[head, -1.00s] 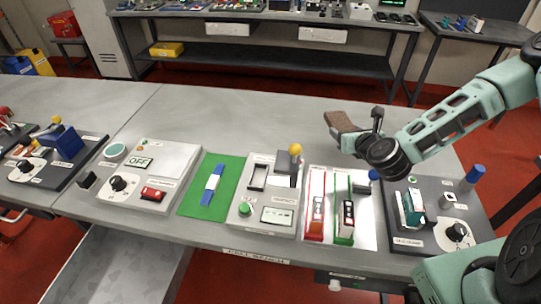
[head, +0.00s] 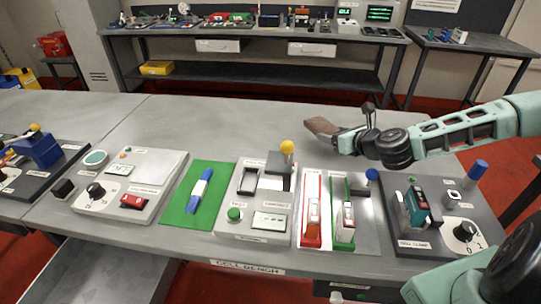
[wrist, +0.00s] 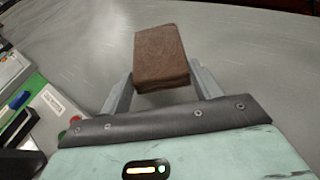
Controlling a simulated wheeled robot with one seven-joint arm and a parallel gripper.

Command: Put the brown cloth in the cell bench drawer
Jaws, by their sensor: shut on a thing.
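The brown cloth (head: 321,127) is a folded block held above the back part of the cell bench (head: 300,262). My gripper (head: 341,138) is shut on it. In the wrist view the cloth (wrist: 161,57) sits between the two fingers of my gripper (wrist: 163,84), with its far part sticking out beyond them. An open drawer (head: 95,275) juts out under the bench's front edge at the lower left. Its visible part looks empty, and part of it is cut off by the frame.
On the bench stand a grey console (head: 130,185), a green mat (head: 197,195) with a blue-and-white strip, a tester with a yellow-knobbed lever (head: 287,148), red and green cell holders (head: 330,215) and a dark clamp box (head: 440,215). The bench's back left surface is clear.

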